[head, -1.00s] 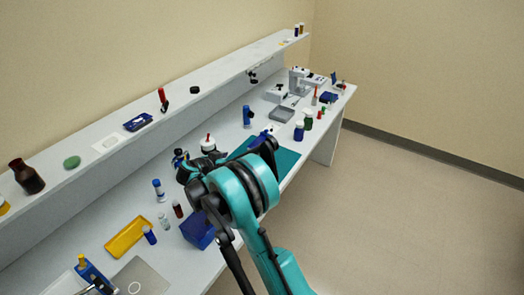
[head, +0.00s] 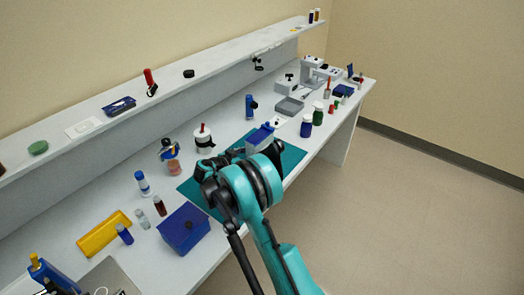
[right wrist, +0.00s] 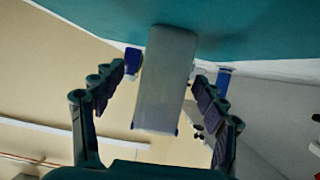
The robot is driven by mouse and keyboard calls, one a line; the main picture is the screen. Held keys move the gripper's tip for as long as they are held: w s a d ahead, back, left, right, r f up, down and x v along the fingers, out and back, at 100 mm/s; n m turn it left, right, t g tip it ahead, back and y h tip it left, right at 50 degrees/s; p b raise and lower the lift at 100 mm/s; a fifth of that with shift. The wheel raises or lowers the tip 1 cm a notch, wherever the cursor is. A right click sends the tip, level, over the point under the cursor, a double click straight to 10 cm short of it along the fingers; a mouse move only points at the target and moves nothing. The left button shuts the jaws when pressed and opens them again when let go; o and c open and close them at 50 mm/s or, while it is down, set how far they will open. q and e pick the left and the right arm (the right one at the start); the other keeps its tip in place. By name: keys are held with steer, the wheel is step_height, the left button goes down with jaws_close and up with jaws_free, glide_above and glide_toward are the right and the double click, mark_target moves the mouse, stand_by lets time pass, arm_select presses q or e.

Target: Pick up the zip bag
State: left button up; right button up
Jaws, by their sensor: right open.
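A pale grey, flat-sided upright piece with blue at its top end, which looks like the zip bag (right wrist: 165,85), stands on the teal mat (right wrist: 255,30) in the right wrist view. In the head view the zip bag (head: 259,137) shows only partly, its lower part hidden behind my right arm. My right gripper (right wrist: 160,82) is open, with a finger on each side of the bag and gaps between. In the head view my right gripper (head: 238,160) is dark and over the teal mat. My left gripper is not in view.
A blue box (head: 184,230), small vials and a yellow tray (head: 103,236) stand to the left on the bench. A white jar (head: 203,140) is just behind my gripper. Bottles (head: 307,126) stand to the right. A shelf (head: 210,85) runs along the back.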

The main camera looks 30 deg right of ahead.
steer(key=shift+x, duration=1.1)
steer(key=b+x, duration=0.1)
steer(key=x, duration=0.1)
steer(key=b+x, duration=0.1)
steer(key=x, duration=0.2)
steer(key=shift+w+d+b, duration=0.3)
steer(key=shift+w+b, duration=0.1)
steer(key=shift+r, duration=0.1)
steer(key=c, duration=1.4)
steer(key=shift+o, duration=0.2)
